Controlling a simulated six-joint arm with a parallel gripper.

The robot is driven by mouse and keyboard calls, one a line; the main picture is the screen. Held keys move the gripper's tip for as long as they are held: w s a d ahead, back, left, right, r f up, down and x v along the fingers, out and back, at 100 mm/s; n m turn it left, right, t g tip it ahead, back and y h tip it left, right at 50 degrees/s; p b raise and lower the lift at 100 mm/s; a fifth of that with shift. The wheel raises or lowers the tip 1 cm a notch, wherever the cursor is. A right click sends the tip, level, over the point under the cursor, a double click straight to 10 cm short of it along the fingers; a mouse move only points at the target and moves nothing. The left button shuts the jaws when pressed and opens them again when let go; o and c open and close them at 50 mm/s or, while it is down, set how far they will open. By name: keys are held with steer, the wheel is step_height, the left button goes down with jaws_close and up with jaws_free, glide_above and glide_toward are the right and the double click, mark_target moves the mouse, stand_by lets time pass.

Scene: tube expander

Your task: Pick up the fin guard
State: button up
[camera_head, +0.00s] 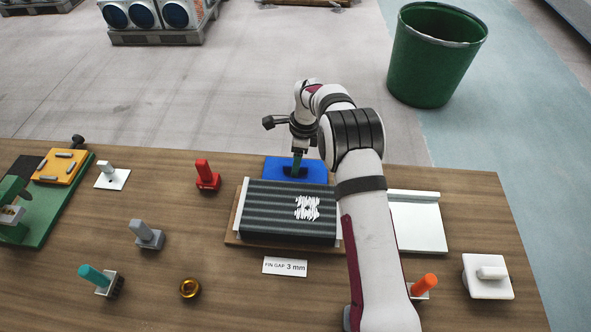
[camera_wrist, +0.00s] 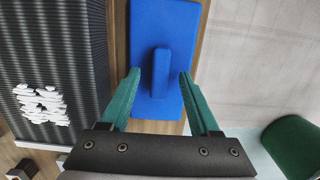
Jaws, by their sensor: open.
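A flat blue plate with a raised grip bar, which I take for the fin guard (camera_head: 316,173), lies on the table just behind the dark finned block (camera_head: 280,222). In the wrist view the blue plate (camera_wrist: 183,30) runs lengthwise ahead of me. Its grip bar (camera_wrist: 160,65) stands between my two green fingers. My gripper (camera_wrist: 159,73) is open, with a gap on each side of the bar. In the head view my gripper (camera_head: 297,166) points down over the plate. Whether the fingertips are level with the bar or above it I cannot tell.
The finned block is close beside my left finger in the wrist view. A white lipped plate (camera_head: 418,225) lies right of my arm. A red-handled tool (camera_head: 206,175) stands left. A label reading "FIN GAP: 3 mm" (camera_head: 285,267) is in front. A green bin (camera_head: 432,60) stands beyond the table.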

steer(key=shift+f, duration=0.1)
jaws_close()
stand_by(0.4)
